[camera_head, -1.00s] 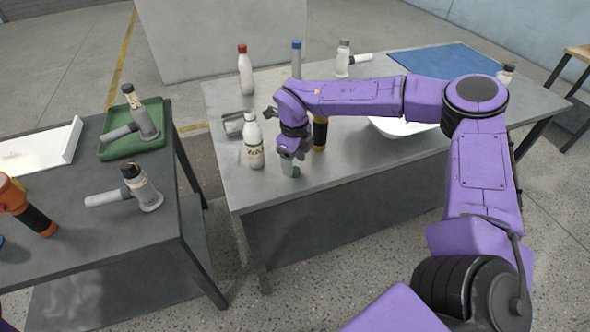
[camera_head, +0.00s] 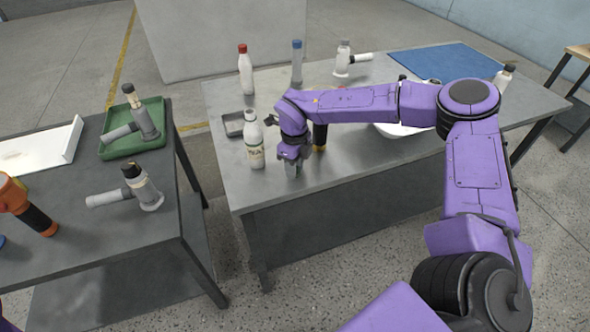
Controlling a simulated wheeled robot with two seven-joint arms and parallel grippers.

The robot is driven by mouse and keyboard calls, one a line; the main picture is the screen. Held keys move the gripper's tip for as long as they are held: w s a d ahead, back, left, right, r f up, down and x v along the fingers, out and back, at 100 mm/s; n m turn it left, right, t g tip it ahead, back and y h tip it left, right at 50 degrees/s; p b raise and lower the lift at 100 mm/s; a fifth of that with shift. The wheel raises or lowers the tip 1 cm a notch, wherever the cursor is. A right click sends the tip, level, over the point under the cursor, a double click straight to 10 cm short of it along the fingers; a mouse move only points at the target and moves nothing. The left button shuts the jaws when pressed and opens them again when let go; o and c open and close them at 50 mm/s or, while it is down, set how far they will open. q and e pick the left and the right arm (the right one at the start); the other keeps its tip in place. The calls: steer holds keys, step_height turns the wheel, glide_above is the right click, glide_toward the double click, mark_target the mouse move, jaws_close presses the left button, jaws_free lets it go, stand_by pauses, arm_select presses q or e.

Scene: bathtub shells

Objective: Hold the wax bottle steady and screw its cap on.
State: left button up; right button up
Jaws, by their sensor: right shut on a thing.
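The wax bottle appears to be the white bottle with the printed label (camera_head: 256,150), standing upright near the left end of the steel table. Its narrow white top shows no coloured cap. My right gripper (camera_head: 294,169) points down just to the right of the bottle, apart from it, low over the tabletop. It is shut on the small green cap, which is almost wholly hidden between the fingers. My left gripper is not in view.
The steel table (camera_head: 225,180) also holds a red-capped bottle (camera_head: 246,75), a blue-capped bottle (camera_head: 297,65), a small grey tray (camera_head: 234,126), a black-and-yellow object (camera_head: 320,135) behind my right wrist, a white bowl (camera_head: 392,130) and a blue mat (camera_head: 450,60). A dark table stands left.

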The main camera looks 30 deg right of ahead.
step_height(320, 180, up, 3)
steer(key=shift+w+f, duration=0.1)
steer(key=shift+f, duration=0.05)
steer(key=s+a+r+b, duration=0.3)
steer(key=a+r, duration=0.7)
steer(key=a, duration=0.3)
steer(key=shift+s+a+r, duration=0.15)
steer(key=shift+s+a, duration=0.15)
steer(key=f+n, duration=0.3)
steer(key=n, duration=0.7)
steer(key=f+n, duration=0.4)
steer(key=n, duration=0.6)
steer(key=d+f+n, duration=0.1)
steer(key=f+n, duration=0.2)
steer(key=n, duration=0.8)
steer(key=shift+s+d+f, duration=0.1)
steer(key=shift+s+f, duration=0.2)
steer(key=shift+s, duration=0.05)
